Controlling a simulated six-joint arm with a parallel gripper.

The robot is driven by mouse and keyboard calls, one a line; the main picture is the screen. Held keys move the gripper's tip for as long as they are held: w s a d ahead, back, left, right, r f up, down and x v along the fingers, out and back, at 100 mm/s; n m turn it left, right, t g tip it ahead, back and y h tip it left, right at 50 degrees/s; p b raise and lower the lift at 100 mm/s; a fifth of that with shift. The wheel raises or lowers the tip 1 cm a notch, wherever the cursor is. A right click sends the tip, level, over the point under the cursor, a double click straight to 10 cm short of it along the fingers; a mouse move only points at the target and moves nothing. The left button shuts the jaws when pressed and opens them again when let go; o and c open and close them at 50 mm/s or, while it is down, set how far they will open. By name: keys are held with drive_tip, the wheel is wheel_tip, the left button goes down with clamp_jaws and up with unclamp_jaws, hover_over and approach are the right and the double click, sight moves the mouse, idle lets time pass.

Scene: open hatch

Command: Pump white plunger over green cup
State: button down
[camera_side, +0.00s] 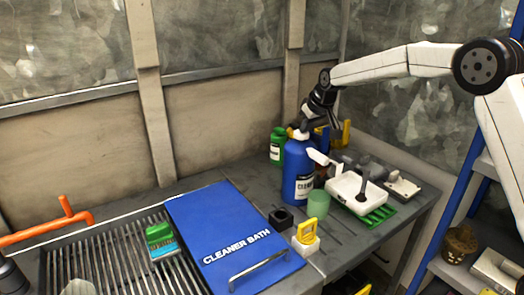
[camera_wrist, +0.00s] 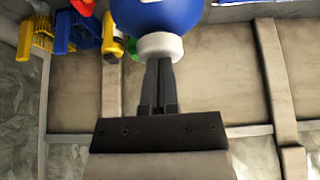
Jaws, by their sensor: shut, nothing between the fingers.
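A blue bottle (camera_side: 297,180) with a white label stands upright on the grey bench. Its white plunger (camera_side: 299,134) is on top, and a white spout (camera_side: 319,158) sticks out to the right. A translucent green cup (camera_side: 318,203) stands right of the bottle, below the spout. My gripper (camera_side: 304,124) is just above the plunger, pointing down. In the wrist view, my shut, empty gripper (camera_wrist: 160,64) ends at the round white plunger (camera_wrist: 160,46), with the blue bottle (camera_wrist: 157,12) beyond. I cannot tell whether the fingertips touch the plunger. The cup does not show in the wrist view.
A green bottle (camera_side: 277,147) stands behind the blue one. A small black box (camera_side: 281,218) and a yellow-handled block (camera_side: 307,235) are in front. The blue Cleaner Bath lid (camera_side: 220,225) and a slatted rack (camera_side: 95,265) lie left.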

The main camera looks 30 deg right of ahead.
drive_tip(key=shift+f, duration=0.2)
drive_tip(key=shift+r, duration=2.3)
drive_tip(key=shift+f, duration=0.15)
drive_tip(key=shift+f, duration=0.3)
drive_tip(key=shift+f, duration=1.8)
idle(0.6)
drive_tip(key=shift+r, duration=2.25)
